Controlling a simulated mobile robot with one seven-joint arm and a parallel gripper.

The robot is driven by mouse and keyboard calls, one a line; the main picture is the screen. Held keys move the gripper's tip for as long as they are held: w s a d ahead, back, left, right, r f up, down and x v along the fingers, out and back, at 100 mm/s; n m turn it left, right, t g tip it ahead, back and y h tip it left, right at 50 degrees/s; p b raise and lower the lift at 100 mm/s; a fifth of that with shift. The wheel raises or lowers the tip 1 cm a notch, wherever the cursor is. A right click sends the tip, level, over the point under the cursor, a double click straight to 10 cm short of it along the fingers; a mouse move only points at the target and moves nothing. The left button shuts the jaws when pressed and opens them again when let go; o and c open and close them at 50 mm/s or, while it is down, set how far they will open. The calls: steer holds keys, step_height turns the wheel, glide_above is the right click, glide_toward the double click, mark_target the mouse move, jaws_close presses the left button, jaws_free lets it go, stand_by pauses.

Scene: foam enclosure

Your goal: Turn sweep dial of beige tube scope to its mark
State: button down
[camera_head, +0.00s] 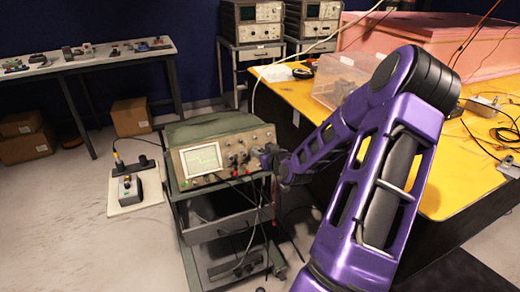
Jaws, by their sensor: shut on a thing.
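The beige tube scope (215,156) stands on top of a dark cart, its lit green screen (202,158) and knobbed front panel facing me. Red and dark knobs and plugged leads show right of the screen. My gripper (262,156) is at the right end of the front panel, shut on what looks like the sweep dial there. The dial itself and its mark are hidden by my gripper and too small to make out. My purple arm reaches in from the lower right.
The cart (208,232) has lower shelves with cables hanging in front. A yellow-topped table (440,197) with a clear bin (340,78) stands close on the right, under my arm. A switch box on a white board (138,192) lies left of the cart. Open floor is at left.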

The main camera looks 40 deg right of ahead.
steer(key=shift+m+p, duration=0.55)
steer(key=shift+m, duration=0.55)
steer(key=c, duration=0.7)
jaws_free()
steer(key=shift+s, duration=0.1)
steer(key=p+v, duration=0.3)
steer(key=v, duration=1.4)
steer(key=shift+s, duration=0.15)
